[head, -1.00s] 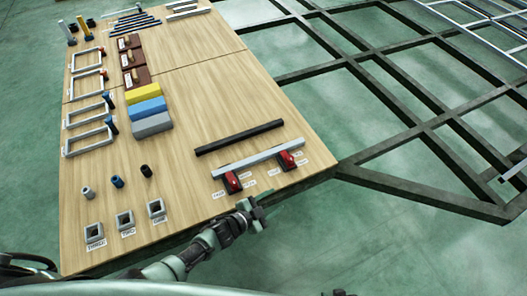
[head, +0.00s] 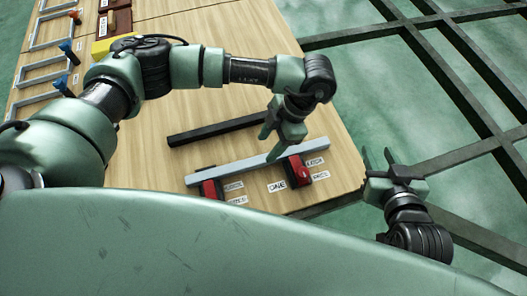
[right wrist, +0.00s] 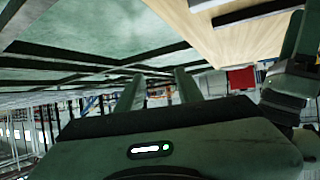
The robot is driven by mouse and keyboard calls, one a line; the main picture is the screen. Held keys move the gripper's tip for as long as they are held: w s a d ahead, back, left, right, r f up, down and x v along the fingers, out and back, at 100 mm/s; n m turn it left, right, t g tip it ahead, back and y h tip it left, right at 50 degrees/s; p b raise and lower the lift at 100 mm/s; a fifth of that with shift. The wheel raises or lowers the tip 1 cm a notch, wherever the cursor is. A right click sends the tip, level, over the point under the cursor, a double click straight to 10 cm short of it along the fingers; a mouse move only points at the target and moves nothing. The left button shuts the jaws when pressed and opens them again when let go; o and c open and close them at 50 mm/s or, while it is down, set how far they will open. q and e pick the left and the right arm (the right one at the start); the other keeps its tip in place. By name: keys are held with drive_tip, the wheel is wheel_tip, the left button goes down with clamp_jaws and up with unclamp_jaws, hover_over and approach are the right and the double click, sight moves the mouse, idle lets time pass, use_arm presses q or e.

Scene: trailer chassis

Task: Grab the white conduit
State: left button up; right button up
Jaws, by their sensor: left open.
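The white conduit (head: 258,164) is a long pale bar lying across two red holders, the left red holder (head: 211,189) and the right red holder (head: 298,172), near the table's front edge. My left gripper (head: 279,136) is open and points down just above and behind the conduit's right half. I cannot tell whether it touches the bar. My right gripper (head: 378,160) is open and empty, off the table's right edge. Its two fingers stand apart in the right wrist view (right wrist: 157,88), where a red holder (right wrist: 240,79) also shows.
A black bar (head: 215,131) lies behind the conduit on the wooden table (head: 330,150). Grey frames (head: 45,65) and a yellow block (head: 105,48) are at the left. A dark metal chassis (head: 455,70) stands right of the table. Printed labels lie by the holders.

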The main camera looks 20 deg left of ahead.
sight(260, 159)
use_arm(q)
drive_tip(key=shift+s+a+f, duration=0.2)
drive_tip(key=shift+s+f, duration=0.1)
drive_tip(key=shift+f, duration=0.35)
drive_tip(key=b+x, duration=0.1)
drive_tip(key=x, duration=0.3)
drive_tip(key=shift+w+f, duration=0.1)
drive_tip(key=shift+f, duration=0.4)
clamp_jaws()
use_arm(e)
wheel_tip(260, 159, up, 8)
drive_tip(key=w+a+t+y, duration=0.1)
drive_tip(key=w+a+t, duration=0.1)
drive_tip(key=w+t, duration=0.1)
drive_tip(key=shift+t, duration=0.9)
